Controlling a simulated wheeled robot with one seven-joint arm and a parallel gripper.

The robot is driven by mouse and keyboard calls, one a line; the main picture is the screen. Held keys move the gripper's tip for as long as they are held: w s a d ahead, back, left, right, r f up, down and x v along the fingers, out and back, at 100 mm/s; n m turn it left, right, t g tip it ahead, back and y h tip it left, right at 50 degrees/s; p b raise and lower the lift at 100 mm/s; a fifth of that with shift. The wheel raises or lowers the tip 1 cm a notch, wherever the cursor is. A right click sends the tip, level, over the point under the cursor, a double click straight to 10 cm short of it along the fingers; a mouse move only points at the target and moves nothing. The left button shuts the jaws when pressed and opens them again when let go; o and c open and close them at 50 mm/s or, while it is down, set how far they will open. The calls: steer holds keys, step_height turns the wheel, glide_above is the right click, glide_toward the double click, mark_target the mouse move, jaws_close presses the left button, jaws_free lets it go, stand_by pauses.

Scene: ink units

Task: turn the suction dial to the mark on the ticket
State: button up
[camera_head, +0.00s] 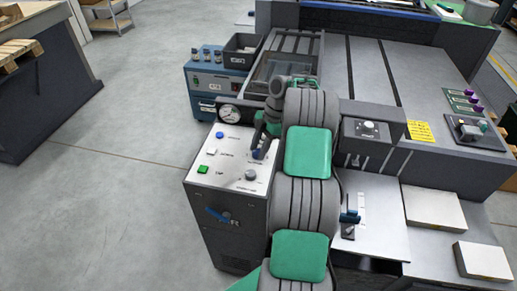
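My gripper (261,151) is low over the sloped top of a grey control cabinet (229,184), with its fingers pointing down. A small blue control (255,155) shows at its fingertips, partly hidden. I cannot tell whether the fingers touch or grip it. A silver knob (250,175) sits just below it on the same panel. A round white gauge (229,113) stands at the panel's back edge. Labels are too small to read, so I cannot tell which control is the suction dial. A yellow note (419,131), possibly the ticket, lies to the right; its writing is unreadable.
The panel also carries a blue button (220,135), a white button (212,152) and a green button (203,170). A grey box with a pale knob (369,126) stands right of my arm. A blue unit (212,83) is behind. Open floor lies left.

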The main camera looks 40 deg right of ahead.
jaws_close()
